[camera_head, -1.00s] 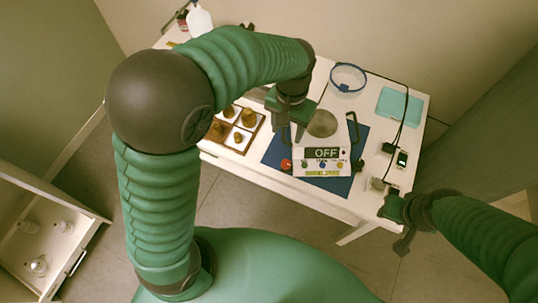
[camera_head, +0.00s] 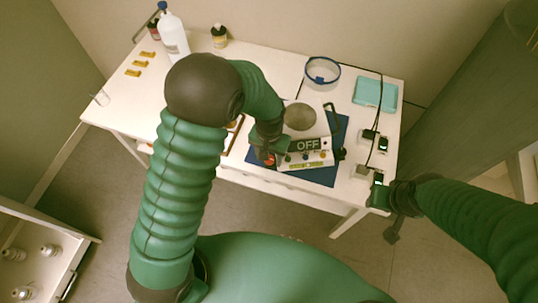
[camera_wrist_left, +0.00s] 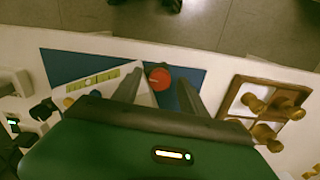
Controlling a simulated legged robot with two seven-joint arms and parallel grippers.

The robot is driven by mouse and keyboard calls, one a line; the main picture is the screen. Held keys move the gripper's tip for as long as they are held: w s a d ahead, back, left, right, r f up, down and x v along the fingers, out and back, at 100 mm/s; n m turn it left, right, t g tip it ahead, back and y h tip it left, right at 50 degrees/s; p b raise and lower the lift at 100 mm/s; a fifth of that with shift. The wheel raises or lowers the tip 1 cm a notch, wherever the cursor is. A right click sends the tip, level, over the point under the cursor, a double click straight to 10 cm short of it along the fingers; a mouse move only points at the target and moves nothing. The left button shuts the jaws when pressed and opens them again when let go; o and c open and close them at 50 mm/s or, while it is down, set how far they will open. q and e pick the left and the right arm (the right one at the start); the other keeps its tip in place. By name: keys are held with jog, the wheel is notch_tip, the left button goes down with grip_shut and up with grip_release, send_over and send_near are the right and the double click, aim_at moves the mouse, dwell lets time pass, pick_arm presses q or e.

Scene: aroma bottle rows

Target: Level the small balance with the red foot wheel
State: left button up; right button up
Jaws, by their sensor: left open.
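The small balance (camera_head: 310,146) is white, with a round grey pan (camera_head: 299,116) and a display reading OFF. It stands on a blue mat (camera_head: 325,177). The red foot wheel (camera_head: 269,159) is at its front left corner, partly covered by my left gripper (camera_head: 266,148) in the head view. In the left wrist view the red foot wheel (camera_wrist_left: 160,77) shows between the two open fingers of my left gripper (camera_wrist_left: 158,90); I cannot tell if they touch it. A yellow-green strip (camera_wrist_left: 92,83) runs along the balance's front. My right gripper (camera_head: 378,196) is near the table's right front corner, its jaws unclear.
A wooden tray with brass weights (camera_wrist_left: 268,105) lies beside the mat. A dark knob (camera_head: 340,154) is at the balance's right. A blue-rimmed ring (camera_head: 322,71), a teal box (camera_head: 375,92), small devices with cables and a white bottle (camera_head: 173,36) stand on the table (camera_head: 225,72).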

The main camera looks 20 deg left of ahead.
pick_arm(q)
jog(key=shift+d, duration=0.25)
jog(key=c, duration=0.4)
jog(key=shift+a, duration=0.3)
grip_shut()
jog(key=shift+d, duration=0.1)
pick_arm(e)
jog(key=shift+d+r, duration=0.1)
jog(key=shift+d, duration=0.05)
pick_arm(q)
jog(key=shift+m, duration=0.3)
pick_arm(e)
jog(key=shift+r, duration=0.1)
pick_arm(q)
jog(key=shift+r+m+p, duration=0.1)
jog(key=shift+m+p, duration=0.6)
jog(key=shift+m, duration=0.2)
jog(key=shift+m+p, duration=0.8)
jog(key=shift+m, duration=0.9)
pick_arm(e)
jog(key=shift+w+v, duration=0.15)
jog(key=shift+v, duration=0.5)
jog(key=shift+w+v, duration=0.15)
jog(key=shift+v, duration=0.45)
jog(key=shift+r, duration=0.1)
